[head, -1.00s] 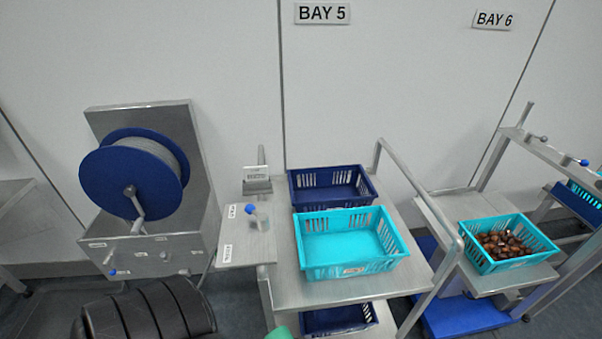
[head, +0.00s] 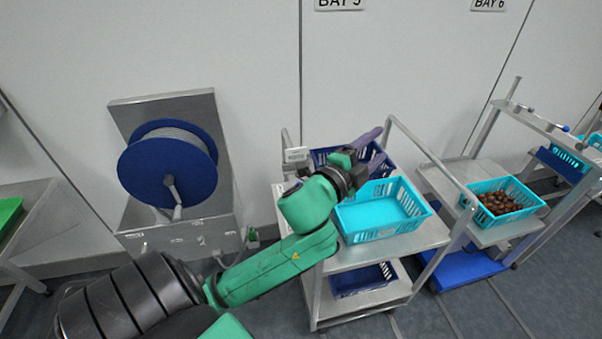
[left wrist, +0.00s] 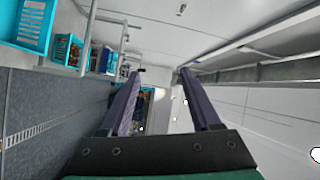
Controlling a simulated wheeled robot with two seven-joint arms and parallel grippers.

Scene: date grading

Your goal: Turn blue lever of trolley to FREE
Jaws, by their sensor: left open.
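The trolley (head: 428,236) stands under the BAY 5 sign, with crates on its top and lower shelf. Its left side plate is mostly behind my left arm. The blue-tipped lever and its labels are hidden there in the head view, so I cannot tell its position. My left gripper (head: 376,146) is open and empty, above the back of the trolley near the dark blue crate, with its fingers pointing right. In the left wrist view its two purple fingers (left wrist: 161,74) are spread apart with nothing held. My right gripper is not in view.
An empty turquoise crate (head: 388,233) sits on the trolley top, with a dark blue crate (head: 322,156) behind. The trolley's bent handle rail (head: 432,156) rises at right. A blue reel (head: 150,172) stands left. A crate of dates (head: 480,212) is farther right.

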